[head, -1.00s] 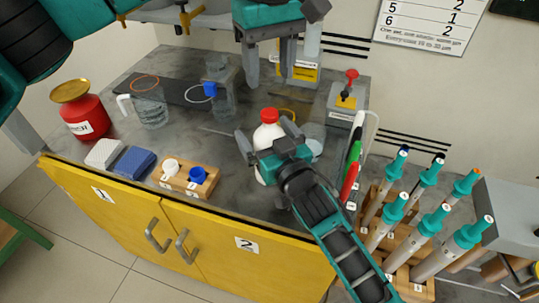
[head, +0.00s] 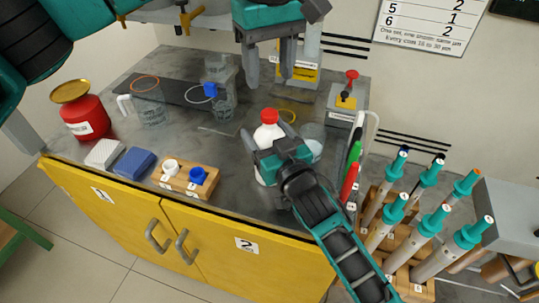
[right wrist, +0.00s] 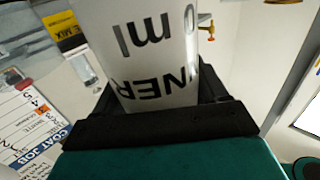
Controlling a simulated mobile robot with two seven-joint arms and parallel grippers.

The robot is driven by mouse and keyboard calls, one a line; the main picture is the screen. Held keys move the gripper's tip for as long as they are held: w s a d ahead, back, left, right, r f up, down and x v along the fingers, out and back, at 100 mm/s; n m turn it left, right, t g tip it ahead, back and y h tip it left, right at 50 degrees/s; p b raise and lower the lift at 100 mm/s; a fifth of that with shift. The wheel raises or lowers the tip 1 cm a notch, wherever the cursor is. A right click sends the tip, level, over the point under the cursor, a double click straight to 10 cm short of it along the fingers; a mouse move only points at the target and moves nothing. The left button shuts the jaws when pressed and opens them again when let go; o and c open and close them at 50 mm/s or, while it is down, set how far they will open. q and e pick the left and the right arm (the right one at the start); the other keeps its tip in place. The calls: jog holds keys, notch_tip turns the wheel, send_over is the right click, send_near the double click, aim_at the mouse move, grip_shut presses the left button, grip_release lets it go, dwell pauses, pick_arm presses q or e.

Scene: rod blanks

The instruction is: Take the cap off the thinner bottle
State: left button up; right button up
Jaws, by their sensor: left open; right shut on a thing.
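The thinner bottle (head: 268,134) is white with a red cap (head: 269,115) on top and stands upright on the grey counter. My right gripper (head: 267,140) is shut on the bottle's body, below the cap. In the right wrist view the bottle (right wrist: 150,50) fills the space between the fingers, with upside-down black lettering ending in "NER" and "ml". My left gripper (head: 269,82) is open and empty, fingers pointing down, above and behind the bottle. The bottle's lower part is partly hidden by my right gripper.
A clear beaker (head: 312,140) stands close right of the bottle, beside red and green markers (head: 350,180). A wooden block (head: 190,180) with white and blue caps, sponges (head: 134,162), a red can (head: 84,112) and glassware (head: 150,108) are left. Teal-topped pipettes (head: 430,215) stand right.

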aim_at(269, 113)
pick_arm(q)
jog(key=shift+m, duration=0.3)
pick_arm(e)
grip_shut()
pick_arm(q)
jog(key=m, duration=1.2)
jog(key=shift+m, duration=0.4)
jog(key=shift+f, duration=4)
jog(key=shift+c, duration=0.3)
